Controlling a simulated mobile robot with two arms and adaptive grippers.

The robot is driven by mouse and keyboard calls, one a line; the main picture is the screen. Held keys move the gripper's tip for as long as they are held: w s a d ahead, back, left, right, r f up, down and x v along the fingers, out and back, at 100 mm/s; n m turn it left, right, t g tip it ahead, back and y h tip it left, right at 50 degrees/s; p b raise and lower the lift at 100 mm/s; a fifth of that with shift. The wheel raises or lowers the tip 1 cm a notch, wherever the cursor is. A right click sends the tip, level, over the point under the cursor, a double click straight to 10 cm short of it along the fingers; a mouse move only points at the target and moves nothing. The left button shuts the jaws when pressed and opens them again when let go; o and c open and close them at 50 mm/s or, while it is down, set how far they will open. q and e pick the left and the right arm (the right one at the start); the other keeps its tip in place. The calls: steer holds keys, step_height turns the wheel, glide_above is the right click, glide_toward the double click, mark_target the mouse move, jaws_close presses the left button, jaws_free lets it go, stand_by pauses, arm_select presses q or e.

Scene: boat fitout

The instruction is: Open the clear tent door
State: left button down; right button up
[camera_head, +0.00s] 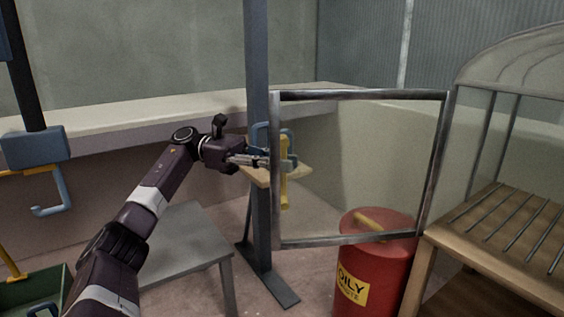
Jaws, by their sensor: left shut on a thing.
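The clear tent door (361,93) is a see-through panel in a dark metal frame, right of centre. It stands swung out at an angle from the clear tent (520,58) at the right, with its right side near the tent's front corner. A yellow upright handle (284,188) sits on the door's left side. My left gripper (266,162) reaches in from the left and is shut on the yellow handle; the exact finger contact is small in the picture. My right gripper is not in view.
A red oily-waste bin (389,272) stands behind and below the door. A grey post (258,60) rises just behind my left gripper. A grey table (185,243), a green crate (40,290) and a blue hook (52,197) are at the left. The tent rests on a slatted wooden bench (505,235).

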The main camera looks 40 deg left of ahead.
arm_select(q)
steer(key=c, duration=1.9)
jaws_free()
steer(key=shift+a, duration=0.1)
steer(key=v, duration=0.7)
steer(key=shift+a, duration=0.15)
steer(key=shift+s, duration=0.1)
